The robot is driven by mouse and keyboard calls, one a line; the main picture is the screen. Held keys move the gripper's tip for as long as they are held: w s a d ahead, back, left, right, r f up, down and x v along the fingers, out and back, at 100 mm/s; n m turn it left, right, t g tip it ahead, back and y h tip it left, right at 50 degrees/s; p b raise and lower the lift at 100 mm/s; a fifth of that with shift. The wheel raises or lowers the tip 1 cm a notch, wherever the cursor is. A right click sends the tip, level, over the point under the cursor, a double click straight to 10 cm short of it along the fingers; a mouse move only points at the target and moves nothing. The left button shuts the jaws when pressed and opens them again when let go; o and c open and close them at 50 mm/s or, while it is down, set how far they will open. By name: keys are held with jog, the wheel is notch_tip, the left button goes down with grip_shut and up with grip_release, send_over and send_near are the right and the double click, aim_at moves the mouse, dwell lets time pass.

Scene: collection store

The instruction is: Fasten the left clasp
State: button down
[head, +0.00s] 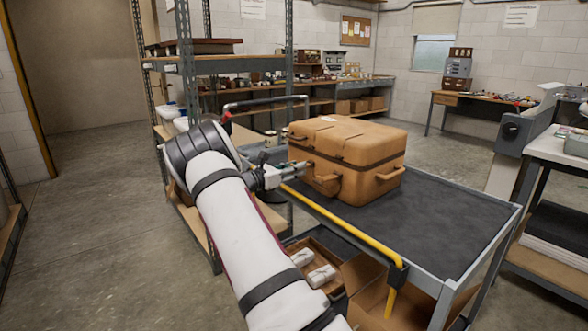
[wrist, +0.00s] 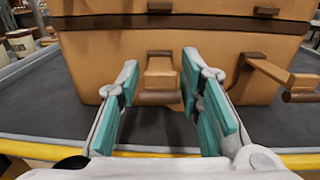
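The tan case (head: 350,150) stands upright on the dark cart top, with a brown band below its lid. In the wrist view its front (wrist: 85,65) fills the upper middle. The left clasp (wrist: 160,72), a tan lever with a brown end, sticks out from the front, below a brown catch (wrist: 160,7) on the band. The right clasp (wrist: 285,75) juts out likewise, below another catch (wrist: 265,11). My gripper (wrist: 160,66) is open, its teal-padded fingers on either side of the left clasp; contact cannot be told. In the head view my gripper (head: 297,169) is at the case's front.
The cart (head: 450,235) has a yellow rail (head: 345,232) under my gripper and bare top to the case's right. Boxes lie on its lower shelf. A metal shelf rack (head: 188,90) stands behind my arm. A grey-topped bench (head: 560,148) is at the right.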

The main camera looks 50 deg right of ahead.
jog(key=shift+r, duration=0.2)
jog(key=r+y+p, duration=0.1)
jog(key=y+p, duration=0.1)
jog(key=p, duration=0.1)
jog(key=shift+s+d+r+y, duration=0.1)
jog(key=shift+d+r+y, duration=0.1)
jog(key=shift+r+y, duration=0.15)
jog(key=y+p, duration=0.1)
jog(key=r+t+y+p, duration=0.1)
jog(key=shift+s+d+r+y+p, duration=0.1)
jog(key=shift+d+r+y+p, duration=0.15)
jog(key=shift+d+p, duration=0.15)
jog(key=shift+d+r+t+y+p, duration=0.15)
jog(key=shift+d+r+y+p, duration=0.15)
jog(key=shift+y, duration=0.3)
jog(key=shift+d+r+t+y+p, duration=0.15)
jog(key=shift+y+p, duration=0.25)
jog(key=shift+y, duration=0.2)
jog(key=shift+d+r+t+y+p, duration=0.15)
jog(key=shift+d+y, duration=0.1)
jog(key=shift+y, duration=0.45)
jog(key=shift+d+r+t+y+p, duration=0.15)
jog(key=shift+d+y, duration=0.1)
jog(key=shift+y, duration=0.45)
jog(key=shift+s, duration=0.1)
